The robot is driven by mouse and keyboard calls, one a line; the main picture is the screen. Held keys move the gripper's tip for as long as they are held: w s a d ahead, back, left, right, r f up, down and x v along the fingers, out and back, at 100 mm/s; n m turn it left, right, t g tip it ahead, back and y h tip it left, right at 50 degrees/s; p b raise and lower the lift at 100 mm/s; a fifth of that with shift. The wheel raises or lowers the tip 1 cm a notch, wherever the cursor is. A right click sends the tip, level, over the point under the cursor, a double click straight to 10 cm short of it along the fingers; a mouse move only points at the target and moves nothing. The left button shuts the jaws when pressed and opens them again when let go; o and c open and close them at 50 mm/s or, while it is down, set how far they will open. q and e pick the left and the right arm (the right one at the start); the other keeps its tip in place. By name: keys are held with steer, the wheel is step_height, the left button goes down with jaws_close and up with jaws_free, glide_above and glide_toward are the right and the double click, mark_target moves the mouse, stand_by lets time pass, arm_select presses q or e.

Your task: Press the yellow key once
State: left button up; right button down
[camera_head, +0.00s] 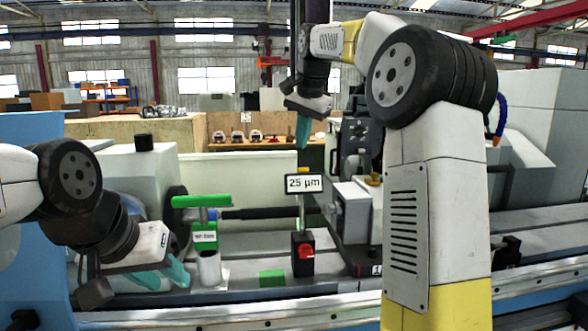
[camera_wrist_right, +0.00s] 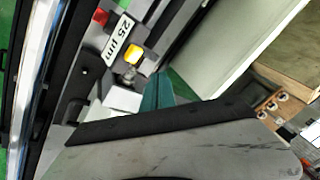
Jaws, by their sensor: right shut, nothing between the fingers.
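The yellow key (camera_wrist_right: 133,53) shows in the right wrist view beside the "25 µm" sign (camera_wrist_right: 118,40). In the head view only a small yellow part (camera_head: 301,169) shows above the sign (camera_head: 304,183). My right gripper (camera_head: 303,132) is shut and empty, pointing down above the sign, apart from the key. Its teal fingers (camera_wrist_right: 157,90) lie together in the right wrist view, beside the key. My left gripper (camera_head: 178,274) is low at the left, near the green-handled fixture; its finger gap is unclear.
A red knob on a black box (camera_head: 303,254) stands below the sign. A green-handled fixture (camera_head: 203,236) stands left of it, and a green block (camera_head: 271,278) lies between them. My right arm covers much of the machine at the right.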

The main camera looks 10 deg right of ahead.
mark_target(303, 168)
steer(key=shift+s+f, duration=0.35)
steer(key=shift+f, duration=0.45)
steer(key=shift+s+f, duration=0.3)
steer(key=shift+f, duration=0.5)
stand_by(0.8)
steer(key=shift+s+f, duration=0.15)
steer(key=shift+f, duration=0.25)
steer(key=shift+s+f, duration=0.15)
steer(key=shift+f, duration=0.25)
stand_by(0.6)
stand_by(0.4)
steer(key=shift+w+r, duration=0.3)
steer(key=shift+r, duration=0.5)
steer(key=shift+w+r, duration=0.3)
steer(key=shift+r, duration=0.5)
steer(key=shift+w+r, duration=0.35)
steer(key=shift+r, duration=0.4)
steer(key=shift+w+r, duration=0.3)
steer(key=shift+r, duration=0.5)
